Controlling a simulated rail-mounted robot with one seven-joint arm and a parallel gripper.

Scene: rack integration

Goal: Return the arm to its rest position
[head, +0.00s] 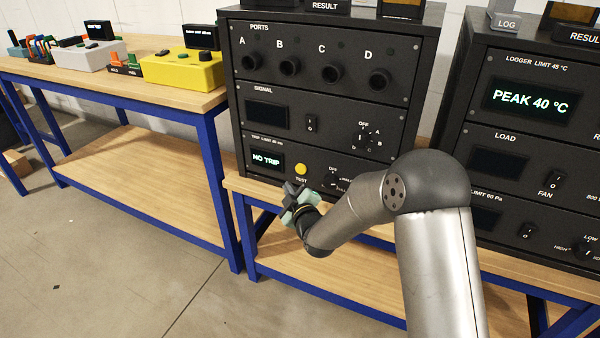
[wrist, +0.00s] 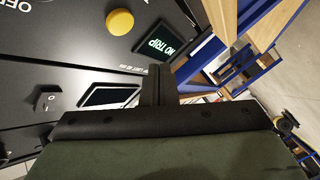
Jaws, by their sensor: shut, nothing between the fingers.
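My gripper (head: 296,190) is at the front of the left rack, close to the lower left of its panels, near the yellow TEST button (head: 301,169). My arm reaches to it from the lower right of the head view. In the wrist view my gripper's fingers (wrist: 158,82) are together with nothing between them. The wrist view also shows the yellow button (wrist: 120,21) and the lit NO TRIP display (wrist: 160,42) beyond the fingers. Whether the gripper touches the panel cannot be told.
The left rack (head: 327,87) has ports, knobs and switches on its front. A second rack (head: 530,130) with a PEAK 40 °C display stands at the right, behind my arm. A wooden bench (head: 130,87) with coloured boxes stands at the left. The floor (head: 120,270) at lower left is clear.

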